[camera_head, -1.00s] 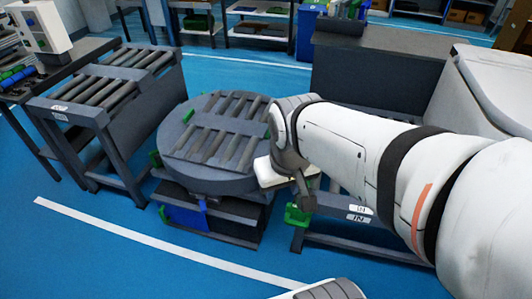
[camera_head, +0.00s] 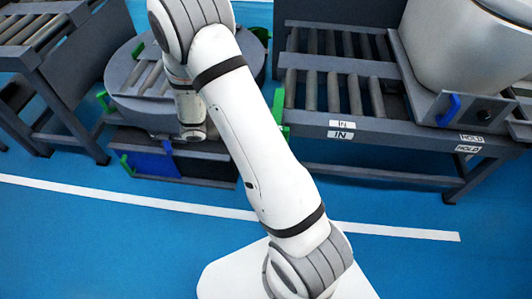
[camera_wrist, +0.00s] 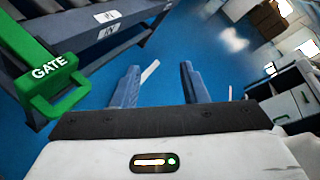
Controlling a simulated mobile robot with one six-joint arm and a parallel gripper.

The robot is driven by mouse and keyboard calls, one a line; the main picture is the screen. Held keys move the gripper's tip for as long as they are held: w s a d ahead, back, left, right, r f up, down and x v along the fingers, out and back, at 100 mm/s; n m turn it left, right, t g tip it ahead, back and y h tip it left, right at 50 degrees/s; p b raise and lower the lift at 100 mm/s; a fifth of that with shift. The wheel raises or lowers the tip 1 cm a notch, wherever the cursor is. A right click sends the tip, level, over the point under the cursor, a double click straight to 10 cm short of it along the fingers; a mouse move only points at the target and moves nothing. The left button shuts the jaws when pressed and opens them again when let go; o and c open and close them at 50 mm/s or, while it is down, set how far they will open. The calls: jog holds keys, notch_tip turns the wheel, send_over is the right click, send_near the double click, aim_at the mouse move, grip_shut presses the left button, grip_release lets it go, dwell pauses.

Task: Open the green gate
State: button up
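The green gate (camera_wrist: 45,72), marked "GATE", is at the left of the wrist view, with a green loop handle at its lower end. It is beside the end of the grey roller conveyor frame. In the head view a green piece (camera_head: 280,112) shows at the left end of the conveyor marked "IN", partly hidden by my arm. My gripper (camera_wrist: 158,82) is open and empty, its two blue-grey fingers apart over the blue floor. The gate is left of the fingers, not between them.
The round turntable (camera_head: 125,98) with rollers stands behind my arm, with several green parts around it. The right conveyor (camera_head: 335,132) holds a large white piece (camera_head: 455,45) near a blue lever (camera_head: 449,108). The blue floor in front is clear.

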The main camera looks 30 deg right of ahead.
jog(key=w+a+f+n+t+h+b, duration=0.1)
jog(key=w+f+n+t+h+b, duration=0.25)
jog(key=f+n, duration=0.5)
jog(key=w+a+f+n+t+h+b, duration=0.1)
jog(key=w+f+n+t+h+b, duration=0.25)
jog(key=f, duration=0.75)
jog(key=d, duration=0.2)
jog(key=d+n+y, duration=0.1)
jog(key=d, duration=0.2)
jog(key=d+t+y, duration=0.1)
jog(key=d, duration=0.1)
jog(key=shift+w+d+r+n+b, duration=0.1)
jog(key=shift+d+r+n+b, duration=0.1)
jog(key=shift+r+n+b, duration=0.15)
jog(key=shift+f, duration=0.1)
grip_shut()
